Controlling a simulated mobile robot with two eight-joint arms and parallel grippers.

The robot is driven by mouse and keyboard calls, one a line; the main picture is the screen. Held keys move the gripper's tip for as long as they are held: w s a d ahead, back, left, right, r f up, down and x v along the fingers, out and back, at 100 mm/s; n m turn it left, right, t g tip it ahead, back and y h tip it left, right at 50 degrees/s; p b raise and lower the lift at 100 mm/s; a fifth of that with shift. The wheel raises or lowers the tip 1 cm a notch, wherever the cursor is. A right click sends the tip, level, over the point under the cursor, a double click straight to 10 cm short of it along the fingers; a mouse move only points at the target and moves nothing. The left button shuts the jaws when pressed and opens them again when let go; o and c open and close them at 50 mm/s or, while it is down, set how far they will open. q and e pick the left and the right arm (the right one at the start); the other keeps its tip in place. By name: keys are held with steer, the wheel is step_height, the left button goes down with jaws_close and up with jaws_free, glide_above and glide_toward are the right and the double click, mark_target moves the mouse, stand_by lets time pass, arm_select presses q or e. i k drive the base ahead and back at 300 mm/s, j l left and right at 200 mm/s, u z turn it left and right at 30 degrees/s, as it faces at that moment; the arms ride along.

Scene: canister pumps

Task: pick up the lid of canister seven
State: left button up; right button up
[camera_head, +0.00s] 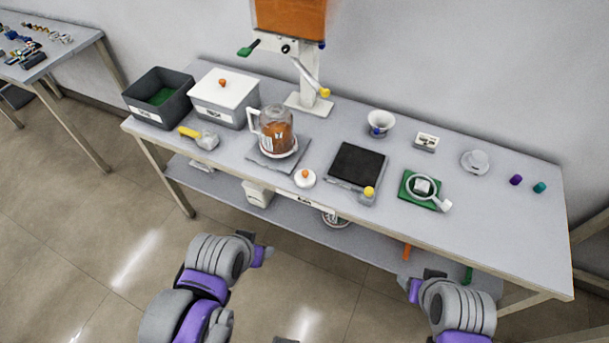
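A small round white lid with an orange knob (305,179) lies on the table near its front edge. Just behind it, to the left, a clear jug with a white handle and brown contents (277,130) stands on a grey square plate (258,157). A white box (226,92) at the back left also has an orange knob on top. I cannot read a number seven on any of them. My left gripper (262,254) is in front of the table, below and left of the round lid, touching nothing. My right gripper (414,286) is in front of the table's right half, apart from everything.
A dark bin (159,97) stands at the far left and a yellow-handled tool (200,137) lies near it. A black-topped device (357,164), a green pad with a ring (421,188), and a white cup (380,122) stand to the right. A dispenser stand (307,99) rises behind.

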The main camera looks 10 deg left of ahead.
mark_target(304, 178)
steer(key=i+j+z, duration=0.15)
steer(key=z, duration=0.25)
steer(key=j+z, duration=0.3)
steer(key=z, duration=0.15)
steer(key=i, duration=0.05)
